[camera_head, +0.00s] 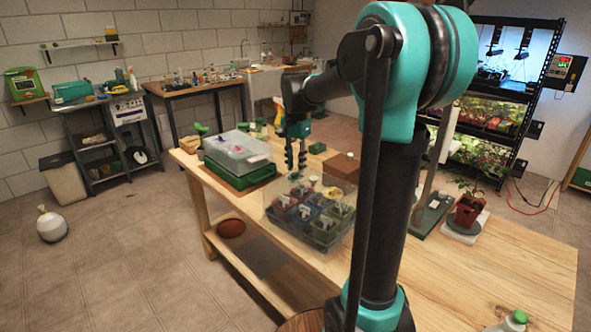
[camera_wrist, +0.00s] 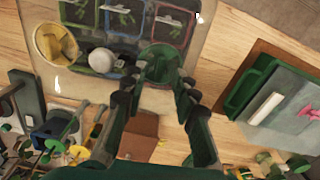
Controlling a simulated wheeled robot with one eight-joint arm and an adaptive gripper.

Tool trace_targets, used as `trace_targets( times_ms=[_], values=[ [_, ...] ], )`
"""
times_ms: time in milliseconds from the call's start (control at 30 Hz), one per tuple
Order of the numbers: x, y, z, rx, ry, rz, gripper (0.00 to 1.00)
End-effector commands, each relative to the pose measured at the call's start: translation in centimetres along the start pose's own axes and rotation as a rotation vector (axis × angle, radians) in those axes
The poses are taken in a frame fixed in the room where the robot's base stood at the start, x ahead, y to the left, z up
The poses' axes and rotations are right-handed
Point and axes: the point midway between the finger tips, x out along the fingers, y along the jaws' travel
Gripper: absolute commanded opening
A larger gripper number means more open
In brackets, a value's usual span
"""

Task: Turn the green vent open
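The green vent (camera_wrist: 160,62) is a round green disc on the clear lid of the seedling tray (camera_head: 328,236), seen in the wrist view just beyond my fingertips. A yellow round vent (camera_wrist: 55,43) and a white knob (camera_wrist: 103,60) are beside it on the same lid. My gripper (camera_wrist: 161,80) is open, with its two fingers apart and nothing between them; the green disc shows through the gap. In the head view my gripper (camera_head: 296,163) points down above the lid's far end. I cannot tell whether it touches the vent, or how the vent is turned.
A green-based propagator (camera_head: 238,172) with a clear lid and pink knob stands left of the tray. A brown box (camera_head: 342,165) is behind it. A potted plant (camera_head: 468,210) stands on the right. The bench front right (camera_head: 490,270) is mostly clear.

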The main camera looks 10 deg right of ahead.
Motion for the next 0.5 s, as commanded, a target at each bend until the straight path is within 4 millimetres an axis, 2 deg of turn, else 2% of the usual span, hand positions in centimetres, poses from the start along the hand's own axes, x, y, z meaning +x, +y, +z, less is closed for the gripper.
trace_targets(
  times_ms=[200,500],
  values=[
    [1.8,0.0,0.0,0.0,0.0,0.0,0.28],
    [1.9,0.0,0.0,0.0,0.0,0.0,0.28]
  ],
)
